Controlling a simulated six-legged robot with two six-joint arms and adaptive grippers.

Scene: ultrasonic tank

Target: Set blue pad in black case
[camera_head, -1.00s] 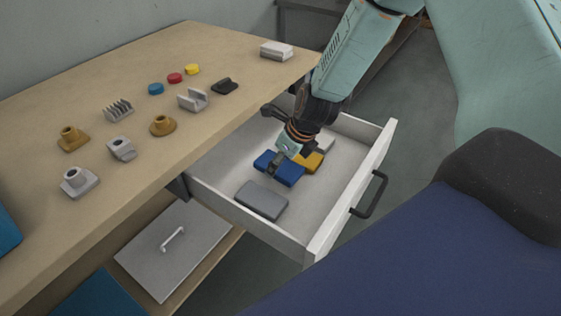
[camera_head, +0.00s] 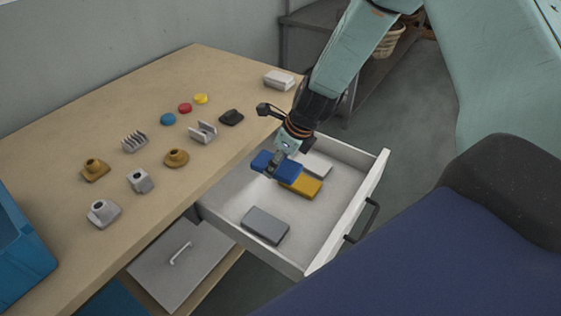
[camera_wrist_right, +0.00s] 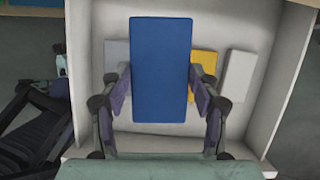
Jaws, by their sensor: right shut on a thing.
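My right gripper (camera_head: 277,162) is shut on the blue pad (camera_head: 262,161) and holds it above the open drawer. In the right wrist view the blue pad (camera_wrist_right: 160,70) is a long flat block between the two fingers of my right gripper (camera_wrist_right: 160,95). A small black object (camera_head: 231,117) lies on the table near its drawer-side edge. It is too small to tell whether it is the black case. My left gripper is not in view.
The white drawer (camera_head: 338,222) holds a yellow pad (camera_head: 306,186), a white pad (camera_head: 318,165) and a grey pad (camera_head: 265,225). Several small parts and coloured discs stand on the wooden table (camera_head: 215,75). A blue bin (camera_head: 22,245) is at the left.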

